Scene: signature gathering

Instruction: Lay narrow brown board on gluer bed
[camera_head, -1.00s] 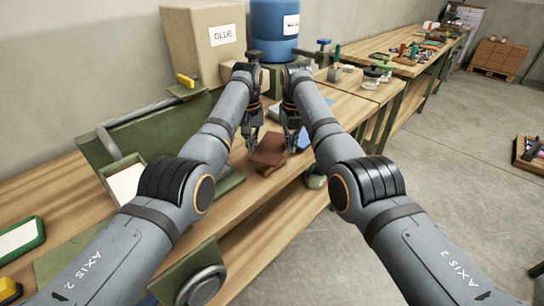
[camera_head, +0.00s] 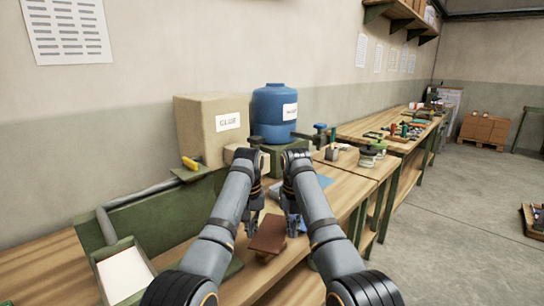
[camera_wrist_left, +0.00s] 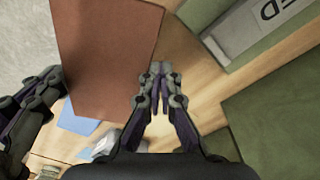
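A brown board (camera_head: 268,236) is near the bench's front edge, between and below my two grippers. In the left wrist view the brown board (camera_wrist_left: 108,48) looks large, beside my left fingers. My left gripper (camera_head: 252,228) is at the board's left side. In its wrist view the left fingertips (camera_wrist_left: 161,72) are together with nothing between them. My right gripper (camera_head: 293,226) is on the board's right side and also shows in the left wrist view (camera_wrist_left: 38,95); whether it touches the board is unclear. I cannot tell which green surface is the gluer bed.
A green frame with a white pad (camera_head: 125,275) and a green machine with a grey roller (camera_head: 140,198) stand at left. A glue carton (camera_head: 205,130) and blue drum (camera_head: 273,112) stand behind the arms. A green labelled piece (camera_wrist_left: 270,75) is near the left gripper.

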